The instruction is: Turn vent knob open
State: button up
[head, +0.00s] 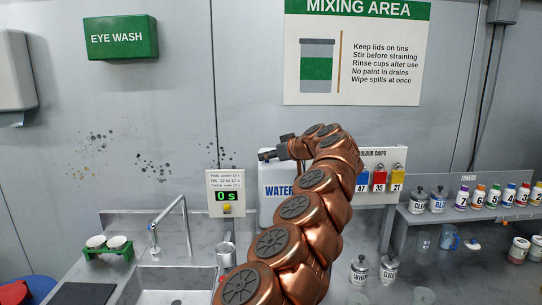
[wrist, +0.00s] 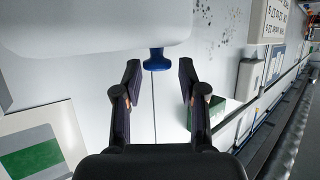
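A white water container (head: 271,207) stands on the counter, partly behind my arm in the head view. In the wrist view, which looks upside down, its white body (wrist: 95,25) fills the top. A blue knob (wrist: 157,60) sticks out from it. I take this to be the vent knob, but its open or closed setting cannot be read. My gripper (wrist: 159,65) is open and empty, with one finger on each side of the knob in the picture. Contact is not visible. In the head view my gripper (head: 270,155) is above the container, and the knob is not clearly visible.
A timer panel (head: 225,194) reading 0 s stands left of the container. A tap (head: 170,215) and sink are farther left. A colour chips board (head: 396,163) is behind my arm at right, beside a toner shelf (head: 470,213). Tins stand below the board.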

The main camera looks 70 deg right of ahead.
jog(key=shift+o, duration=0.5)
jog(key=shift+s, duration=0.1)
jog(key=shift+s, duration=0.1)
jog(key=shift+s, duration=0.15)
jog(key=v, duration=1.1)
jog(key=shift+a+r, duration=0.25)
jog(key=shift+s, duration=0.1)
